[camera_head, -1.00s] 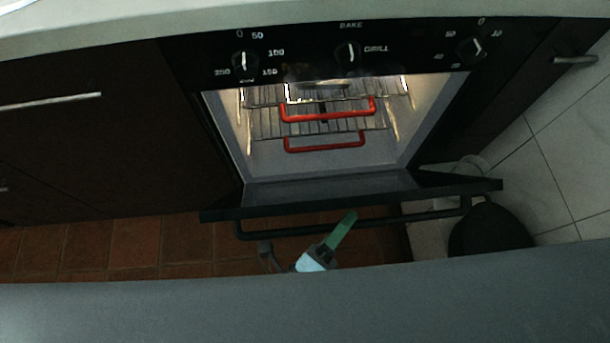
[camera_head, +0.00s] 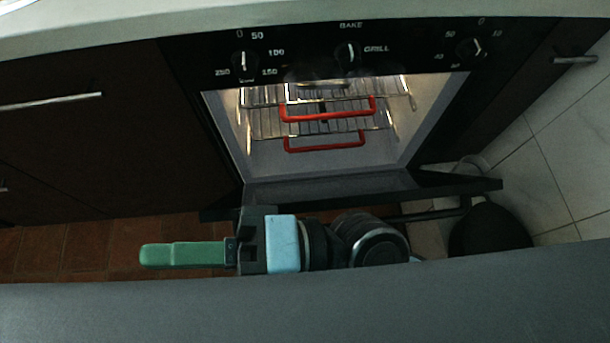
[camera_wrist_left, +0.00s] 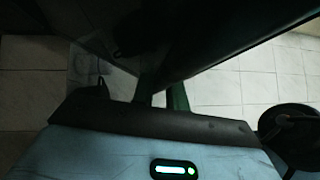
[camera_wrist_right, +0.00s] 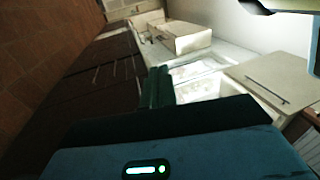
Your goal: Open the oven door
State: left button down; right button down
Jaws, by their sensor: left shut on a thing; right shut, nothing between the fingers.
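The oven door (camera_head: 350,187) is folded down and outward, leaving the lit cavity in view. Its bar handle (camera_head: 438,214) runs along the door's near side, mostly hidden by my right arm. My right gripper (camera_head: 185,255) is shut and empty, pointing left in front of the door. It also shows in the right wrist view (camera_wrist_right: 160,87). My left gripper (camera_wrist_left: 163,97) is shut on a dark part of the oven door (camera_wrist_left: 215,40); whether that is the handle I cannot tell. The left gripper is not visible in the head view.
Wire racks with red-handled bars (camera_head: 325,145) are inside the oven. Knobs (camera_head: 347,54) line the panel above. A black round bin (camera_head: 490,230) stands right of the door. Dark cabinets (camera_head: 90,130) flank the oven on the left.

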notch_tip(320, 180, down, 6)
jog(key=w+a+n+g+h, duration=0.1)
jog(key=w+n+g+h, duration=0.1)
jog(key=n+g+h, duration=0.45)
pick_arm(q)
jog(key=shift+f, duration=0.1)
pick_arm(e)
jog(key=n+t+h, duration=0.3)
jog(key=n+h, duration=0.8)
jog(key=n, duration=0.1)
send_near(298, 201)
jog(key=shift+g, duration=0.25)
jog(key=shift+w+x, duration=0.15)
jog(key=shift+x, duration=1.35)
jog(key=shift+w+x, duration=0.1)
jog(key=shift+x, duration=1.4)
jog(key=shift+f, duration=0.1)
